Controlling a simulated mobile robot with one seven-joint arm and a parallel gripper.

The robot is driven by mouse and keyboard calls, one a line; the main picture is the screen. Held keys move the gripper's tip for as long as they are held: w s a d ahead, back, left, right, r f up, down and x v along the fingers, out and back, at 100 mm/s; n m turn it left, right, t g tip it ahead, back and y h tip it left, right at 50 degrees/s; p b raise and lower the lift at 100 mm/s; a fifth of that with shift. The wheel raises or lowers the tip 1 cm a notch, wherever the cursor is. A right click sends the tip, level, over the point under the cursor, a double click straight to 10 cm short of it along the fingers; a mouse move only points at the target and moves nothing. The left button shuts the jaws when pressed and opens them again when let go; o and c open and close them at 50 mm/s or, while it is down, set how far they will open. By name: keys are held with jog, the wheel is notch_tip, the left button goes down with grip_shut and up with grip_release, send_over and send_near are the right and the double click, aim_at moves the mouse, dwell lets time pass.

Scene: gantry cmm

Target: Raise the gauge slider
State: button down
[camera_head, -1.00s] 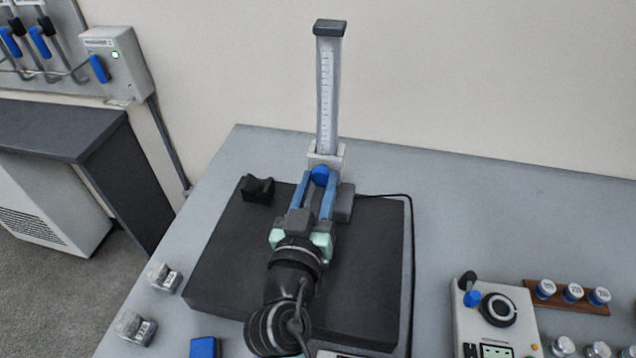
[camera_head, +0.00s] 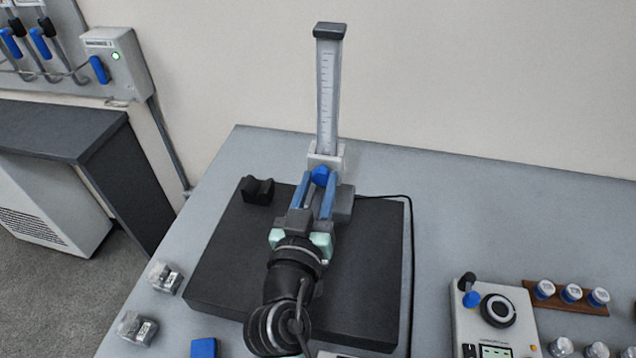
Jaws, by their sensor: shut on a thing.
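The height gauge stands upright at the back of the dark surface plate, with a pale scaled column (camera_head: 328,95) and a dark cap. Its grey slider (camera_head: 326,161) sits low on the column, with a blue knob (camera_head: 320,176) at its front. My gripper (camera_head: 319,183) reaches in from the front, and its two blue fingers are shut on the blue knob, one on each side. The fingers and my wrist hide part of the gauge's base (camera_head: 344,205).
The dark surface plate (camera_head: 225,270) bears a small black V-shaped block (camera_head: 257,190) left of the gauge. A cable runs down the plate's right side. A control box (camera_head: 490,310) and a wooden rack of capped weights (camera_head: 585,304) are at right. The column above the slider is clear.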

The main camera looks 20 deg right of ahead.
aim_at(318, 195)
notch_tip(318, 195, up, 11)
jog(key=p, duration=0.5)
jog(key=shift+r+p, duration=0.2)
jog(key=shift+p, duration=0.1)
jog(key=c, duration=0.5)
grip_release()
jog(key=shift+f, duration=0.15)
jog(key=b+v, duration=0.4)
jog(key=v, duration=0.9)
